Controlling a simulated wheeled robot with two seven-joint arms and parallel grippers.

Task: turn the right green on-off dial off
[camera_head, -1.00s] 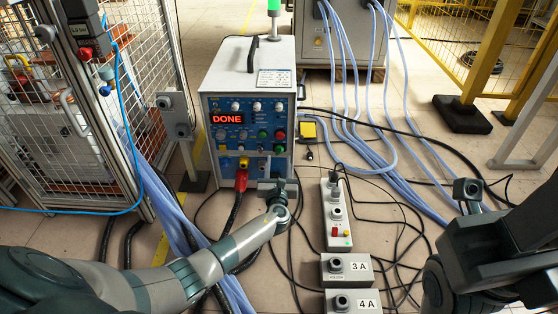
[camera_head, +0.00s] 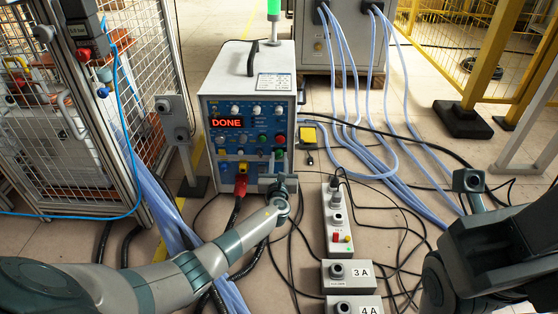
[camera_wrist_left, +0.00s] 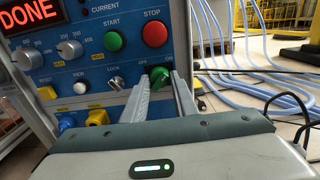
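The heater's blue control panel (camera_head: 244,140) faces me with a red DONE display (camera_head: 227,122). The green on-off dial (camera_wrist_left: 160,76) is low at the panel's right, below the red stop button (camera_wrist_left: 155,34), with OFF and ON labels above it. Its exact turn is hard to read. My left gripper (camera_wrist_left: 161,84) has its two fingers apart, one on each side of the dial; I cannot tell whether they touch it. In the head view the left gripper (camera_head: 279,180) is at the panel's lower right. My right arm is at the right edge; its fingers cannot be made out.
A silver lock switch (camera_wrist_left: 116,83) and a yellow connector (camera_wrist_left: 97,117) are left of the left fingers. A red plug (camera_head: 240,184) with a black cable hangs below the panel.

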